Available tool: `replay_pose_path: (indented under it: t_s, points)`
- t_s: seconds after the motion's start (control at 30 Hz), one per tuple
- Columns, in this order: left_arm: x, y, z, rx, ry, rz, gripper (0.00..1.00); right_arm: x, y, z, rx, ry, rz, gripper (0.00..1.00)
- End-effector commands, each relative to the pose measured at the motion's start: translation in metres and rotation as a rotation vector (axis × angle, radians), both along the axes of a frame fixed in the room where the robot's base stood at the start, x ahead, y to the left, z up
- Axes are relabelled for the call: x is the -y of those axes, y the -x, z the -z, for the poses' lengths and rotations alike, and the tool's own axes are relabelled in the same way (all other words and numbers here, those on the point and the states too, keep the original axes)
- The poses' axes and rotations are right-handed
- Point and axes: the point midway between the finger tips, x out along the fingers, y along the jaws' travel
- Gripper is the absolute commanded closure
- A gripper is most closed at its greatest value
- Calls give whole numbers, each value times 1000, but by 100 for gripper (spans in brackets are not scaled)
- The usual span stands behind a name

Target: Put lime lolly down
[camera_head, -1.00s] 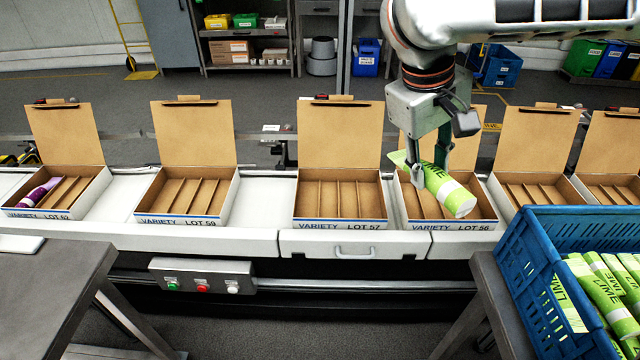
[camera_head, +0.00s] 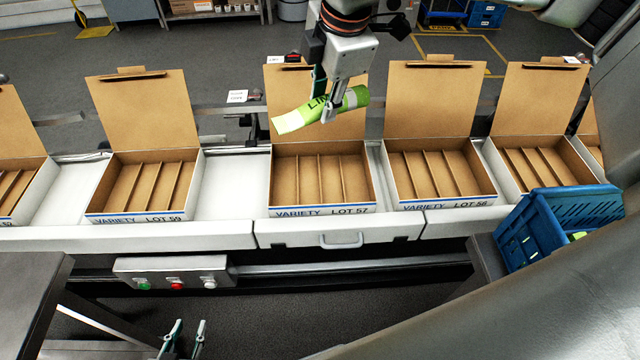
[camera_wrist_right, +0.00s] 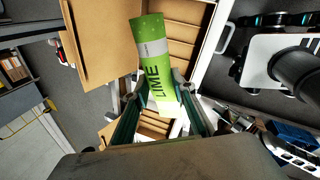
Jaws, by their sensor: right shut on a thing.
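The lime lolly (camera_head: 297,117) is a green pack with a pale band, held nearly level and crosswise in the head view. My right gripper (camera_head: 322,112) is shut on it, above the open LOT 57 box (camera_head: 320,209) and in front of its raised lid. The lolly is clear of the box. In the right wrist view the lolly (camera_wrist_right: 153,65) lies between the fingers, with box dividers behind it. The LOT 57 box has several narrow compartments, and those in view look empty. My left gripper (camera_head: 187,338) shows at the bottom edge, fingers apart and empty.
The LOT 59 box (camera_head: 140,217) stands left, and another open box (camera_head: 445,204) stands close right, both on the white conveyor (camera_head: 228,190). A blue crate (camera_head: 540,225) is at the right, partly hidden by my arm. A dark table (camera_head: 30,290) is at the front left.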

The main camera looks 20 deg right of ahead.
Motion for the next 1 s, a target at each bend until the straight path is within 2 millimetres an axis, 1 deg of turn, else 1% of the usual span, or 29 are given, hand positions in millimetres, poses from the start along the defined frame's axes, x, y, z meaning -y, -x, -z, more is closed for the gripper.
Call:
replay_pose_path:
  t_s: [0.03, 0.3, 0.6, 0.8, 0.93, 1.0]
  points:
    - [0, 0, 0, 1, 0, 2, 70, -2, -3, 5, -3, -3, -78, 97]
    - [4, -3, -4, 16, 6, 8, 70, -13, -21, 18, 1, -7, -528, 97]
    - [10, -5, -4, 22, 12, 17, 70, -15, -42, 34, 7, -8, -996, 97]
    - [11, -7, -5, 27, 13, 19, 70, -14, -50, 42, 10, -9, -1188, 97]
    - [11, -7, -4, 28, 14, 19, 70, -13, -52, 47, 11, -8, -1237, 97]
    - [11, -7, -4, 29, 14, 19, 70, -13, -51, 57, 8, -8, -1243, 97]
